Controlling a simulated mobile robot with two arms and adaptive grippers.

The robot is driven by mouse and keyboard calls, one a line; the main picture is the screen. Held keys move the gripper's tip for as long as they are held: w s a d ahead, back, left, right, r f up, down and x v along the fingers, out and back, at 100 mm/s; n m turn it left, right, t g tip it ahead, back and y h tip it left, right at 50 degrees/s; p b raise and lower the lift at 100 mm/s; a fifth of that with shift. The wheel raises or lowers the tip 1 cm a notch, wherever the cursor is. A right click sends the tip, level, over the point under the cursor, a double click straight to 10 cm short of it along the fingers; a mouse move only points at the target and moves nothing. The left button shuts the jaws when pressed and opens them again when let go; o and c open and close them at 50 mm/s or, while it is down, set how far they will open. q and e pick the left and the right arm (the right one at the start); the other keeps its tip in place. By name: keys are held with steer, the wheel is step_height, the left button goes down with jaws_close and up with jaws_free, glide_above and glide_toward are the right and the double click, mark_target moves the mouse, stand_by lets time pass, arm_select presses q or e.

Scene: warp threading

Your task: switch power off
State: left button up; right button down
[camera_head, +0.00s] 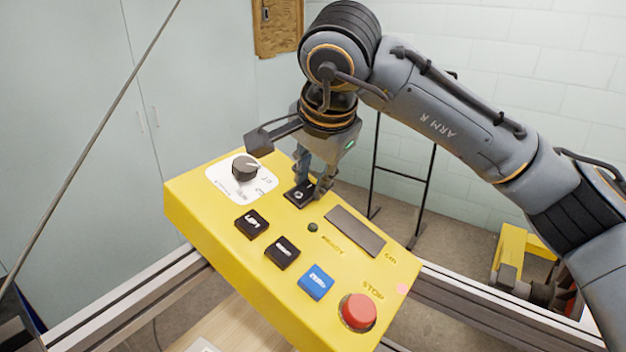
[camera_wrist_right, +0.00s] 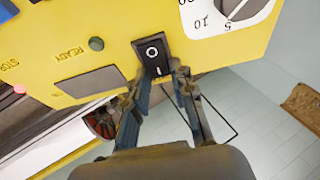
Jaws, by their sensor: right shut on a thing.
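The power switch (camera_head: 299,195) is a black rocker marked O and I on the sloping face of a yellow control box (camera_head: 225,215). It also shows in the right wrist view (camera_wrist_right: 152,54), with the I end nearer my gripper. My right gripper (camera_head: 312,184) comes down from above, its two fingers at the far end of the switch. In the right wrist view the fingertips (camera_wrist_right: 160,72) sit on either side of the I end, shut on it. Which side of the rocker is pressed in, I cannot tell. My left gripper is not in view.
The box also carries a dial (camera_head: 245,168), black buttons (camera_head: 252,223), a blue button (camera_head: 316,281), a dark green READY lamp (camera_head: 313,227), a dark display (camera_head: 355,231) and a red STOP button (camera_head: 358,311). Metal rails (camera_head: 460,303) run below it.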

steer(key=c, duration=1.1)
jaws_free()
steer(key=v, duration=1.2)
steer(key=shift+s, duration=0.1)
